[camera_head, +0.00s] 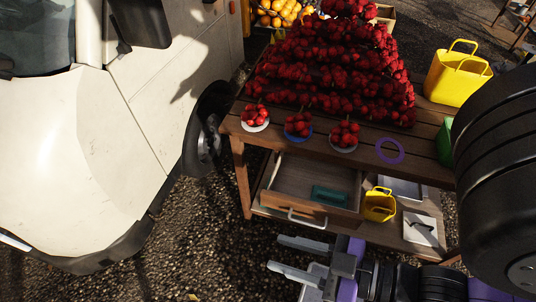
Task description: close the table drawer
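The table drawer (317,202) is pulled out from under the wooden table (240,133). Its front faces me and carries a pale curved handle (307,222). A teal object (330,195) lies inside the drawer. My gripper (285,255) is below and in front of the drawer in the picture, its two fingers pointing left and spread apart with nothing between them. It appears apart from the handle.
A pile of red fruit (340,75) and several small bowls of fruit stand on the tabletop. A purple ring (390,150) and yellow bag (457,75) are there too. A yellow basket (380,205) sits right of the drawer. A white truck (80,150) stands left; gravel lies between.

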